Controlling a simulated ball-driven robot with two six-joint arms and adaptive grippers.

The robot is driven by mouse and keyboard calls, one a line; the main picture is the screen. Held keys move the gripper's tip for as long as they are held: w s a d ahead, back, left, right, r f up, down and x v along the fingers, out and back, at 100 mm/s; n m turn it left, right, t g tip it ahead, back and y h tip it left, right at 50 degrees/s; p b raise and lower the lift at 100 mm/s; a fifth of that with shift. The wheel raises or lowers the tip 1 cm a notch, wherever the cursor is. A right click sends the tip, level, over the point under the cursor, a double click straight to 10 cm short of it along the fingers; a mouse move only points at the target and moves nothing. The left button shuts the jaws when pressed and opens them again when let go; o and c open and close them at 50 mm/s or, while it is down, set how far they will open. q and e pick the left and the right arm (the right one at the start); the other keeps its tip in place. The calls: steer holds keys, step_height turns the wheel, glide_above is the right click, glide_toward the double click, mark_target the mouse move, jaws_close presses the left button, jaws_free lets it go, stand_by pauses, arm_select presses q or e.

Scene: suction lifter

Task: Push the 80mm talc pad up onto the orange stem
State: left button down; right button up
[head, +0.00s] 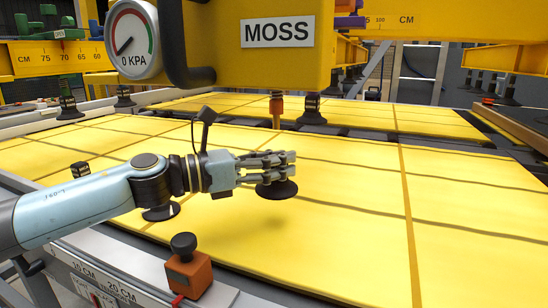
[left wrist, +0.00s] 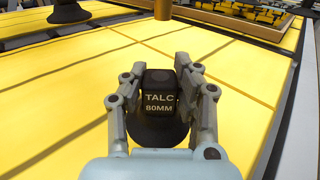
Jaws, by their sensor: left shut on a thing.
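My left gripper (head: 268,165) is shut on the talc pad (head: 277,190), a black suction pad with a wide round lip at the bottom. In the left wrist view the pad's block (left wrist: 160,95) reads "TALC 80MM" and sits between the fingers. The pad is held upright above the yellow panels. The orange stem (head: 277,108) hangs bare under the yellow lifter body, behind and above the gripper in the head view. Its lower end shows at the top of the left wrist view (left wrist: 163,9), apart from the pad. My right gripper is not in view.
Black pads hang on other stems, one right of the orange stem (head: 312,110). The yellow body with the MOSS label (head: 278,32) and a pressure gauge (head: 132,42) overhangs the panels (head: 340,215). An orange block with a black knob (head: 188,271) stands at the front rail.

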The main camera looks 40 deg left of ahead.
mark_target(277, 126)
arm_select(q)
steer(key=shift+r+p, duration=1.65)
steer(key=shift+r, duration=0.35)
steer(key=shift+r, duration=0.55)
steer(key=shift+r, duration=0.15)
steer(key=shift+r, duration=0.1)
steer(key=shift+r, duration=0.35)
